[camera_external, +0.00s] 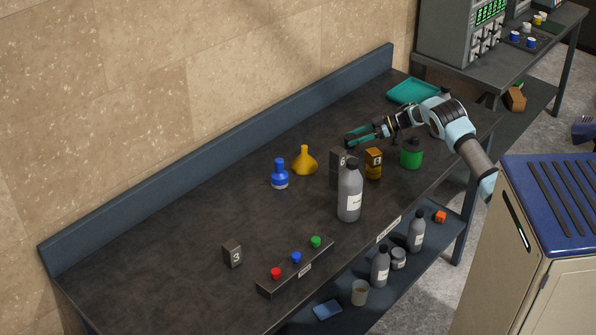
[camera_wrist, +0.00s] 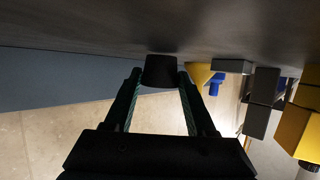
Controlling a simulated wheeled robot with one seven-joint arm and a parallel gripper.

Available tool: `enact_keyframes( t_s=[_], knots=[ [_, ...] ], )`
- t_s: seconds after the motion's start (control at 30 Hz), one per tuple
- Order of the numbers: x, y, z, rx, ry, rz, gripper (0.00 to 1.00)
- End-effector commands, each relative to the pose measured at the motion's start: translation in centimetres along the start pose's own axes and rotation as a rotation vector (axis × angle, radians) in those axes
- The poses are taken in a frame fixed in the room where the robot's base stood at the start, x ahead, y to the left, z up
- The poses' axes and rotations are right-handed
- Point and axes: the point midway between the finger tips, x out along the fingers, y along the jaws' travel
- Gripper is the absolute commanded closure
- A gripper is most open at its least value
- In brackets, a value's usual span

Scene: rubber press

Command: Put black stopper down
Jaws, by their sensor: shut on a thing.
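The black stopper (camera_wrist: 160,69) is a small dark tapered piece between my fingertips in the wrist view. My gripper (camera_wrist: 159,80) is shut on it. In the external view my gripper (camera_external: 352,139) reaches left, low over the far right part of the dark bench (camera_external: 180,220). The stopper is too small and dark to make out there. The wrist view shows the bench top along the upper edge, close to the stopper. I cannot tell whether the stopper touches the bench.
A yellow funnel-shaped flask (camera_external: 304,162), blue flask (camera_external: 280,174), dark numbered block (camera_external: 336,170), orange numbered block (camera_external: 374,164), green container (camera_external: 411,154) and grey bottle (camera_external: 350,196) stand near my gripper. A teal tray (camera_external: 411,91) lies behind. The bench's left part is mostly clear.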

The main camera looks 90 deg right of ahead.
Motion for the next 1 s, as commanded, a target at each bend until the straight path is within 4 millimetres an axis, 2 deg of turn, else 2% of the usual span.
enact_keyframes(
  t_s=[0.03, 0.07, 0.3, 0.33, 0.57, 0.73, 0.87, 1.0],
  knots=[
    [0.1, 0.0, 0.2, 0.002, -0.001, -0.001, 0.98],
    [0.1, 0.0, 0.2, 0.002, -0.001, -0.001, 0.43],
    [0.1, -0.1, 0.3, 0.003, -0.002, -0.001, 0.16],
    [0.1, -0.1, 0.3, 0.003, -0.002, -0.001, 0.14],
    [0.1, -0.1, 0.3, 0.004, -0.002, -0.001, 0.14],
    [-0.4, -0.1, -1.1, 0.002, 0.000, 0.000, 0.14],
    [-2.8, 0.1, -0.7, 0.003, -0.002, 0.004, 0.14],
    [-5.9, 0.1, -0.7, 0.002, 0.000, 0.003, 0.14]
  ],
)
